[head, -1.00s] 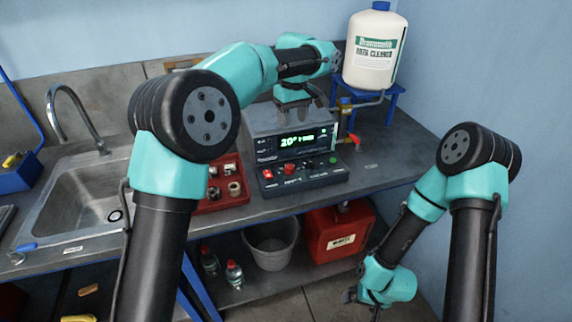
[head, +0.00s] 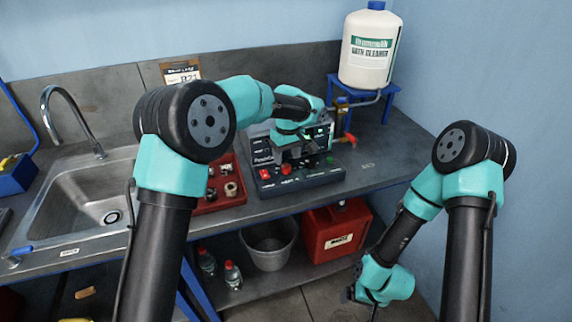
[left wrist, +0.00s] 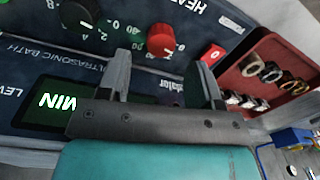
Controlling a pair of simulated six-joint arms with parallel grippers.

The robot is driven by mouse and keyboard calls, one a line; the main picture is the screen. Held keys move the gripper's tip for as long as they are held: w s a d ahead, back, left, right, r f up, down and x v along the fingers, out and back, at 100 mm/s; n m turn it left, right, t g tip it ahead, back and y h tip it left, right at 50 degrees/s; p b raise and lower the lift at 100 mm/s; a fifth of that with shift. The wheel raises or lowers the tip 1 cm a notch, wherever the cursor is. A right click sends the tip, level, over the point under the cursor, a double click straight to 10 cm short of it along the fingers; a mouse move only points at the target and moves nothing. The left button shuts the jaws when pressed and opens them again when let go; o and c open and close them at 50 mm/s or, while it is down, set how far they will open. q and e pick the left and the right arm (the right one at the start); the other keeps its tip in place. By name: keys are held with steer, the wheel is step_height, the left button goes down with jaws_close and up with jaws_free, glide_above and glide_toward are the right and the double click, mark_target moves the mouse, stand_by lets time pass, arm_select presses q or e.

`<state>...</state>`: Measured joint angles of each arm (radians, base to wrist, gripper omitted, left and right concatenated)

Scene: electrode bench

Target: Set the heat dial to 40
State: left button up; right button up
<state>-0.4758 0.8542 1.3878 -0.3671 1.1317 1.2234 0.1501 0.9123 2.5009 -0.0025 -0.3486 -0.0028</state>
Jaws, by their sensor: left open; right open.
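The ultrasonic bath's dark control panel (head: 322,176) sits on the bench. A round red dial (left wrist: 160,42) near partly readable "HEA" lettering is on it; it shows in the head view (head: 286,169) too. My left gripper (left wrist: 160,68) is open, its two fingers spread either side of the red dial, apart from it, in the wrist view. In the head view the left gripper (head: 293,154) hangs over the panel and hides most of the display. The dial's exact setting cannot be read. My right gripper (head: 357,292) is low at the right, away from the panel.
A black knob (left wrist: 80,12) and a red square button (left wrist: 213,54) flank the dial. A red tray of metal fittings (head: 207,207) stands left of the panel. A white cleaner bottle (head: 368,55) stands on a blue stand behind; a sink (head: 85,190) is left.

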mark_target(286, 165)
arm_select(q)
steer(key=shift+a+f, duration=0.1)
steer(key=shift+f, duration=1.85)
steer(key=shift+c, duration=0.2)
steer(key=c, duration=0.9)
